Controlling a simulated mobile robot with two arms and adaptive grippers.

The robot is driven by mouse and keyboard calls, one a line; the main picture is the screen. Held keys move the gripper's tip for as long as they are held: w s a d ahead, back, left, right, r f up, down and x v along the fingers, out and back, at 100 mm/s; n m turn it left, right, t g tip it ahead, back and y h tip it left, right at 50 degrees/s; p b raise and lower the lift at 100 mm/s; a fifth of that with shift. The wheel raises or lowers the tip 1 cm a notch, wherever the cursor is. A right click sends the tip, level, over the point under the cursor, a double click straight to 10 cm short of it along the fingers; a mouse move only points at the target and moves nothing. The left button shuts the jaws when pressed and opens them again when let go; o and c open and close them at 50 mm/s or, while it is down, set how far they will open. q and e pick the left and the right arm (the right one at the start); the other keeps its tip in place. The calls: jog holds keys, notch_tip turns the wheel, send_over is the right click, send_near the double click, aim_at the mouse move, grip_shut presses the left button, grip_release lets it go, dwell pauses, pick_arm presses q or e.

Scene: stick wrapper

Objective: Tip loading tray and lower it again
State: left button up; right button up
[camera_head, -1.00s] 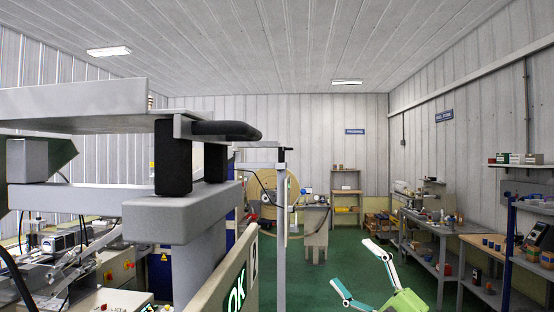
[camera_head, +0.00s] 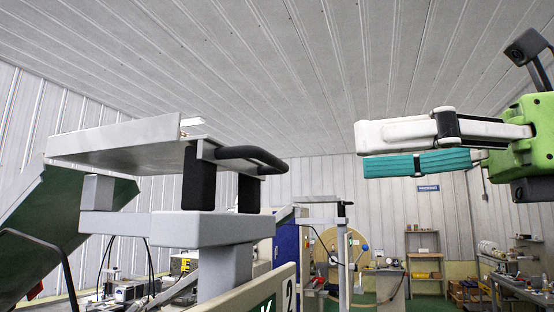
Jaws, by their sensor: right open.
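The loading tray (camera_head: 125,142) is a grey metal slab at the left, on top of a grey frame (camera_head: 175,226). A black handle (camera_head: 250,156) sticks out from its right end, above two black blocks. My right gripper (camera_head: 362,152) has a green body, one white finger and one teal finger. It is at the right, its fingers pointing left, about level with the handle in the picture. The fingers are apart with nothing between them, and a gap shows between them and the handle. My left gripper is not in view.
A dark green sloped panel (camera_head: 62,215) stands left of the frame. A pale panel marked 2 (camera_head: 262,296) is below the tray. A wooden spool (camera_head: 325,252) and shelves (camera_head: 424,262) stand farther back. The space between handle and gripper looks clear.

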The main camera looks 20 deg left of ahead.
aim_at(277, 160)
jog(key=a+p, duration=0.3)
jog(key=a, duration=0.7)
jog(key=shift+w+r, duration=0.1)
jog(key=shift+r, duration=0.05)
jog(key=shift+a, duration=0.65)
jog(key=shift+d, duration=0.1)
jog(key=c, duration=1.3)
